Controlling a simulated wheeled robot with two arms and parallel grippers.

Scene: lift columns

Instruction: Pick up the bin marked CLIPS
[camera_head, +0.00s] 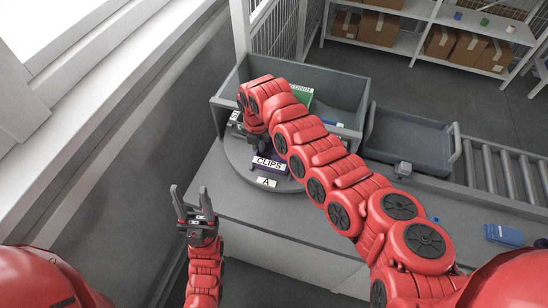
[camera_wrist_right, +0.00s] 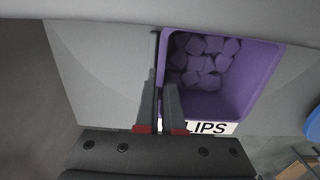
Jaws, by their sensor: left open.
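The purple CLIPS bin (camera_head: 265,155) sits at the front of the grey round turntable (camera_head: 238,169), its white label facing me. In the right wrist view the bin (camera_wrist_right: 262,75) holds several purple blocks, and part of its label is hidden. My right gripper (camera_wrist_right: 161,85) has one finger outside the bin's left wall and one inside it. I cannot tell whether the fingers press on the wall. In the head view my right arm hides that gripper's fingertips and part of the bin. My left gripper (camera_head: 192,203) is open and empty, left of the turntable.
A grey box-like housing (camera_head: 340,95) stands behind the turntable, with a green bin (camera_head: 302,95) in it. A plate marked A (camera_head: 266,182) is in front. To the right are an empty grey tray (camera_head: 405,138), a roller conveyor (camera_head: 500,180) and a blue object (camera_head: 503,235).

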